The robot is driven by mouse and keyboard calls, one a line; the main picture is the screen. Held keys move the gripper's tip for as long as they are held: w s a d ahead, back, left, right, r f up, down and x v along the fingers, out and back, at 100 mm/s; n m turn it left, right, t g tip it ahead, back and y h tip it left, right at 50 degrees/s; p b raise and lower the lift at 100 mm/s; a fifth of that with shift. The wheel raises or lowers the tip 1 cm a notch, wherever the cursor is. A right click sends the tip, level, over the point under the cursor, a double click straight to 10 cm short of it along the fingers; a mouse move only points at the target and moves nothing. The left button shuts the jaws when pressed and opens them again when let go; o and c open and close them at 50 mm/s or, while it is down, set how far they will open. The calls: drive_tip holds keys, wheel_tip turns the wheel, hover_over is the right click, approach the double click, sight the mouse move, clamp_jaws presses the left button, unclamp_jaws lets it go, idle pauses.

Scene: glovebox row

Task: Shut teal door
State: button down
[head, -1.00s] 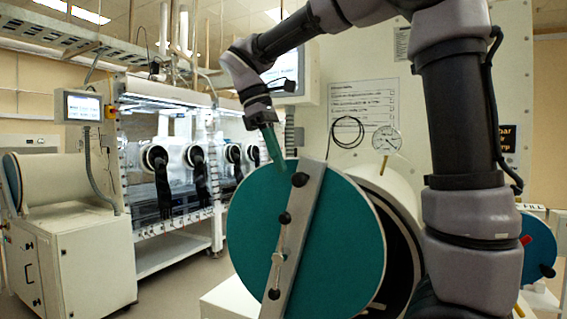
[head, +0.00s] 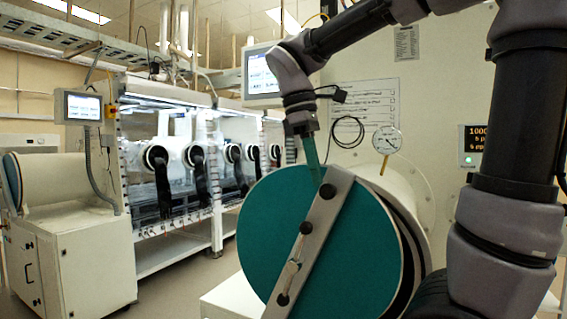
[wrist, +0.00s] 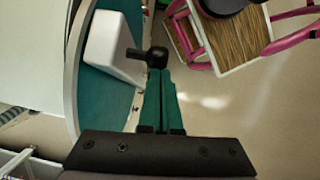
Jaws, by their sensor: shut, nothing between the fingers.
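The teal door (head: 345,255) is a large round disc with a grey bar (head: 308,245) and black knobs across its face. It stands close to the mouth of the white cylinder (head: 405,195), with a dark gap along its right edge. My gripper (head: 318,176) is shut and empty, its teal fingers pointing down at the door's upper edge by the bar's top end. In the wrist view the shut fingers (wrist: 160,85) reach toward a black knob (wrist: 156,57) beside the teal door face (wrist: 95,100). Whether they touch it is unclear.
A pressure gauge (head: 387,139) stands on top of the cylinder. A white cabinet with a second cylinder (head: 65,180) is at the left, and a glovebox row with black gloves (head: 200,180) runs behind. A pink-framed stool (wrist: 235,45) shows in the wrist view. Floor is clear at left.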

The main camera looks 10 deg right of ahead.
drive_tip(key=s+d+f+y, duration=0.1)
drive_tip(key=s+d+f, duration=0.4)
drive_tip(key=s+d, duration=0.2)
drive_tip(key=shift+d+f+t, duration=0.4)
drive_tip(key=shift+d, duration=0.3)
drive_tip(key=w+a+r, duration=0.1)
drive_tip(key=a+r, duration=0.2)
drive_tip(key=r, duration=1.1)
drive_tip(key=w+f+m+t+y, duration=0.1)
drive_tip(key=f+m+t, duration=0.1)
drive_tip(key=f+m, duration=0.2)
drive_tip(key=w+d+f+m+t+y, duration=0.1)
drive_tip(key=f+m+t, duration=0.1)
drive_tip(key=f+m, duration=0.2)
drive_tip(key=w+f+m+t+y, duration=0.1)
drive_tip(key=f+m+t, duration=0.2)
drive_tip(key=m, duration=0.4)
drive_tip(key=shift+d+f+m+y, duration=0.3)
drive_tip(key=shift+d+f, duration=0.05)
drive_tip(key=shift+f, duration=0.2)
